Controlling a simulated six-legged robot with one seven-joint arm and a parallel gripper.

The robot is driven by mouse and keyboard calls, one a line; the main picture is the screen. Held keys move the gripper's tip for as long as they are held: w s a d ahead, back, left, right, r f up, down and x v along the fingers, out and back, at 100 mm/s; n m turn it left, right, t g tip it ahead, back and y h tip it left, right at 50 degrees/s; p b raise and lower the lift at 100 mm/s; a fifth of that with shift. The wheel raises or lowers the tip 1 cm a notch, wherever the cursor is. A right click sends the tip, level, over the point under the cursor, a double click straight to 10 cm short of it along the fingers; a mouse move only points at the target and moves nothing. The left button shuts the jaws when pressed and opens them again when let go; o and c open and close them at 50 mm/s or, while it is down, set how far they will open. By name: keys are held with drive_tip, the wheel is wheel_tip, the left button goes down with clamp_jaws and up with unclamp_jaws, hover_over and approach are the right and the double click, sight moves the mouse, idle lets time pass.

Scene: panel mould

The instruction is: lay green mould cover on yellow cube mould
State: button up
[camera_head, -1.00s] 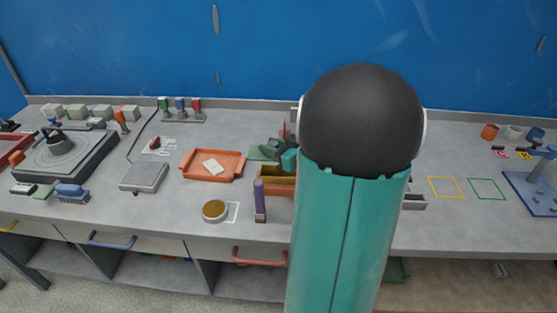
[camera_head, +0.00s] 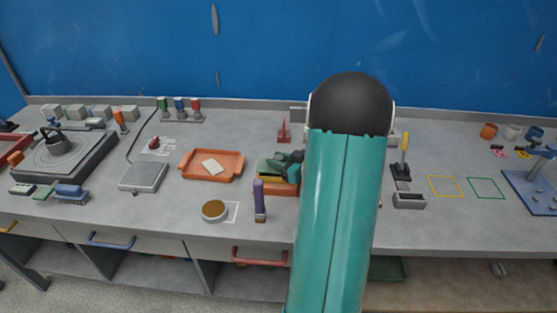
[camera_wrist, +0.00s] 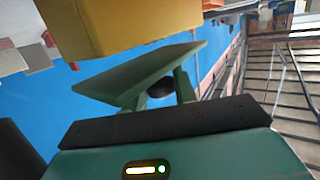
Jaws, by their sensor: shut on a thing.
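The yellow cube mould (camera_head: 277,181) stands on an orange base on the bench, left of my arm in the head view. In the wrist view a yellow block side of it (camera_wrist: 130,22) fills the top. The green mould cover (camera_head: 268,167) is over the mould in the head view and hides its opening. In the wrist view the cover (camera_wrist: 140,73) is a thin green plate held by my gripper (camera_wrist: 158,90), close to the yellow mould. A narrow gap seems to show between them at the right. My gripper (camera_head: 291,160) is partly hidden by my arm.
A purple-handled tool (camera_head: 259,200) stands just in front of the mould, beside a round brown-topped dish (camera_head: 214,210). An orange tray (camera_head: 212,164) lies to the left. A red stand (camera_head: 284,131) is behind. A yellow-handled tool (camera_head: 404,155) stands right of my arm.

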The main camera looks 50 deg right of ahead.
drive_tip(key=shift+f, duration=0.25)
drive_tip(key=shift+f, duration=0.35)
drive_tip(key=o, duration=1)
